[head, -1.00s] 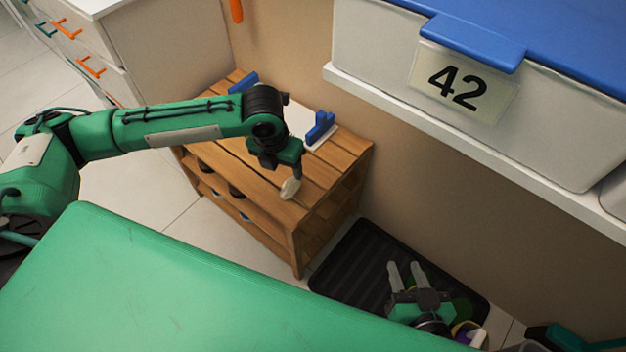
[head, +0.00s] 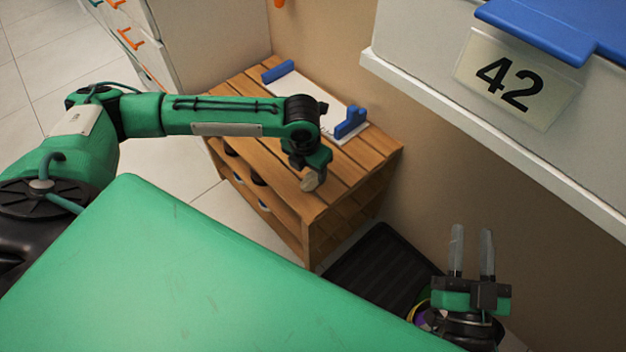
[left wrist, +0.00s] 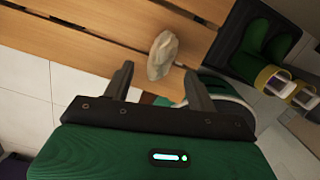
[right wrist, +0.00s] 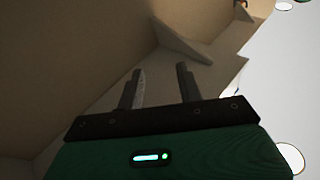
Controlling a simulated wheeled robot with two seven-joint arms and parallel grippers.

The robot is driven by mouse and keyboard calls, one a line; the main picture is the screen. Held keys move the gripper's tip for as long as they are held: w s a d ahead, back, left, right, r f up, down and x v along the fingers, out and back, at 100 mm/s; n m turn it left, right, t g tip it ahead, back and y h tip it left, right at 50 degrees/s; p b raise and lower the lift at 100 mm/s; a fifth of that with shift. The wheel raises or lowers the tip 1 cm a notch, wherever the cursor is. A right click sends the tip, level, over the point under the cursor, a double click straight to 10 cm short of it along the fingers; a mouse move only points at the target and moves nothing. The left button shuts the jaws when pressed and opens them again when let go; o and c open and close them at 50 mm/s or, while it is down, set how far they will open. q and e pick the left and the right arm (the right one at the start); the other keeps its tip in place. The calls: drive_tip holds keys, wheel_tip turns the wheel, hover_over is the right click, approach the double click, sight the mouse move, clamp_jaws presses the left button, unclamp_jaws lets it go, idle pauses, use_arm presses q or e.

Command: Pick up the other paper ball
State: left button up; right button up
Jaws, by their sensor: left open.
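A crumpled, pale beige paper ball (left wrist: 162,55) shows in the left wrist view against the wooden slats, just beyond and between my left fingertips. My left gripper (left wrist: 160,76) is open, with its two fingers apart on either side of the ball's near end. I cannot tell whether they touch it. My right gripper (head: 472,232) is open and empty, fingers pointing up, at the lower right. The right wrist view shows its parted fingers (right wrist: 159,75).
The slatted wooden bench (head: 375,155) holds a white board with blue end pieces (head: 350,122). A black tray (head: 365,270) lies on the floor beside it, with green boots (left wrist: 268,40). A white shelf (head: 480,125) with a bin labelled 42 overhangs the right side.

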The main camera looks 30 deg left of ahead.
sight(312, 174)
use_arm(q)
drive_tip(key=f, duration=0.1)
drive_tip(key=f+b, duration=0.1)
drive_tip(key=f, duration=0.1)
drive_tip(key=f+b, duration=0.1)
drive_tip(key=shift+w+d+f, duration=0.2)
drive_tip(key=shift+w+f, duration=0.1)
drive_tip(key=shift+w, duration=0.1)
drive_tip(key=shift+f, duration=0.3)
use_arm(e)
drive_tip(key=s+d+r+t, duration=0.2)
drive_tip(key=r+t, duration=0.4)
drive_tip(key=r, duration=0.3)
drive_tip(key=shift+d+r+t+y, duration=0.3)
drive_tip(key=shift+d+t, duration=0.1)
drive_tip(key=shift+d, duration=0.2)
use_arm(q)
drive_tip(key=c, duration=1.1)
use_arm(e)
drive_tip(key=shift+w, duration=0.1)
